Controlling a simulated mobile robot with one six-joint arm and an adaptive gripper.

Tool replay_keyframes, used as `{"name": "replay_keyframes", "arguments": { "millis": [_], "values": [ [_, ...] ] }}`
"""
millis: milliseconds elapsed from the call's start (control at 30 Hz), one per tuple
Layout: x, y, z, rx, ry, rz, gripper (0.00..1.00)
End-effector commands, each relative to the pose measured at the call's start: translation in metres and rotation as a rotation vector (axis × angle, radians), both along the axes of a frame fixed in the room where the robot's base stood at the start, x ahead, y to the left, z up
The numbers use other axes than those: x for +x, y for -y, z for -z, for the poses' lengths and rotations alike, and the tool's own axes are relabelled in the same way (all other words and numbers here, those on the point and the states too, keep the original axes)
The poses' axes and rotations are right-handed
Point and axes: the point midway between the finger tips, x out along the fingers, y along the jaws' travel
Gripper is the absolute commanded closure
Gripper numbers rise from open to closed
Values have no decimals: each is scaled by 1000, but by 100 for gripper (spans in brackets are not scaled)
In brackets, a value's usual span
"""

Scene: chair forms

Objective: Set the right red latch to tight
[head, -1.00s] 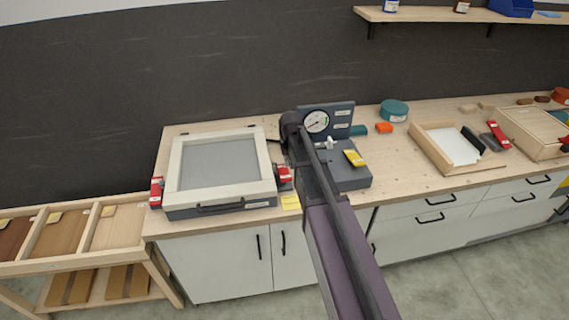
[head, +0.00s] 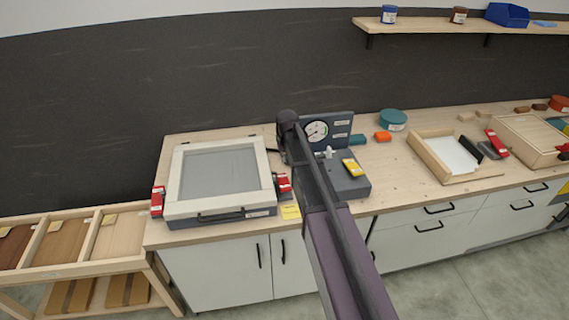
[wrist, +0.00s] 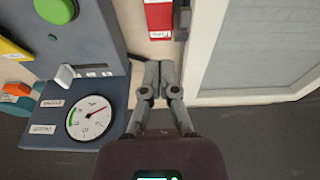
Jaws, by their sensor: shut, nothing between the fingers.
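The right red latch (head: 284,184) sits at the right side of the framed press (head: 222,213), with a white label on its red part. In the wrist view the red latch (wrist: 158,22) is at the top, partly cut off by the picture edge. My gripper (wrist: 158,72) is shut and empty, its fingertips below the latch in that picture and apart from it. How high the fingertips are above the bench is hard to tell. In the head view my arm hides most of the gripper. The left red latch (head: 158,201) is at the press's other side.
A grey gauge unit (head: 345,185) with a dial and yellow lever (head: 353,167) stands close right of the latch. In the wrist view the unit (wrist: 112,85) is left of my fingers and the pale press frame (wrist: 205,60) is right.

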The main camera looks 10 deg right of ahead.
Motion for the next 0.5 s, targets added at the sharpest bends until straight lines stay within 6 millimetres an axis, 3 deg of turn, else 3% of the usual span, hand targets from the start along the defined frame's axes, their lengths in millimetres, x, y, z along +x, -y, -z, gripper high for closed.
{"name": "replay_keyframes", "arguments": {
  "millis": [500],
  "values": [
    [7, 0, 40, 0, 0, 1, 100]
  ]
}}
